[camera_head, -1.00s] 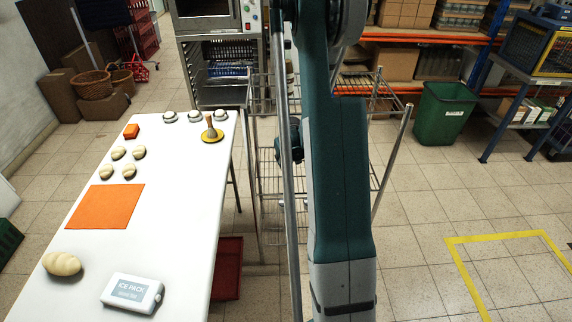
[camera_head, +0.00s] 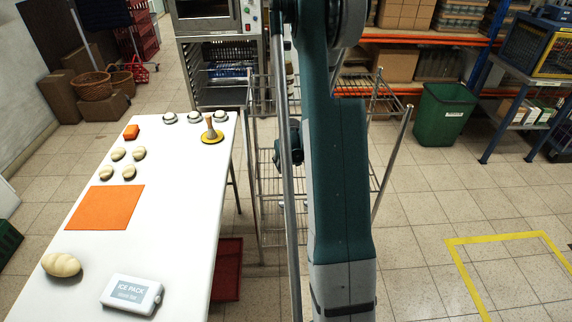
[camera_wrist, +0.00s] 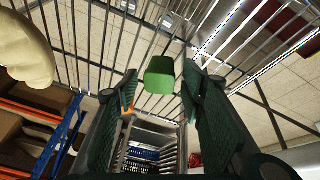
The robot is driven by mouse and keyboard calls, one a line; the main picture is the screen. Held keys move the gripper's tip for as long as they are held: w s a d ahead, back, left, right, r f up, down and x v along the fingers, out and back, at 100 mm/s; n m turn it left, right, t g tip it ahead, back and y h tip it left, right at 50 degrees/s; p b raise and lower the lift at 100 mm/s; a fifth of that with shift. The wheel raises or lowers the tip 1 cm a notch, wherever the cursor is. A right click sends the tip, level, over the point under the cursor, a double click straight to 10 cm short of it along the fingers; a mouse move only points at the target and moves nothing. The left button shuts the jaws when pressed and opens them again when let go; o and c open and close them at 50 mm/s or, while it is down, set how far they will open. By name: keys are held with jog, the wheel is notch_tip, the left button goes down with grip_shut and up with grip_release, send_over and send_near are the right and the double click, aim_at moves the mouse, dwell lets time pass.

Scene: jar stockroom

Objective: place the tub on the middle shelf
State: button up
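A small green block-like thing, which looks like the tub (camera_wrist: 160,75), shows between the fingers of my gripper (camera_wrist: 160,88) in the wrist view. A gap shows between it and each finger, and I see no clear contact. The gripper looks open. The wire rack (camera_head: 266,180) stands behind my arm in the head view, and its wire shelf (camera_wrist: 95,35) shows close up in the wrist view, around the green tub. Which shelf level this is I cannot tell. In the head view my arm hides the tub and the fingertips.
A pale rounded thing (camera_wrist: 24,50) is near the shelf in the wrist view. A green bin (camera_head: 443,115) stands at right; the floor before it is clear.

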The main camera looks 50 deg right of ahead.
jog(key=shift+s+a+r+p, duration=0.15)
jog(key=shift+r+p, duration=0.25)
jog(key=shift+r, duration=0.25)
jog(key=s+a, duration=0.2)
jog(key=s, duration=0.1)
jog(key=s+a+p, duration=0.1)
jog(key=s+a, duration=0.2)
jog(key=s+a+p, duration=0.1)
jog(key=s+a, duration=0.1)
jog(key=s, duration=0.1)
jog(key=shift+s+a, duration=0.15)
jog(key=shift+s, duration=0.15)
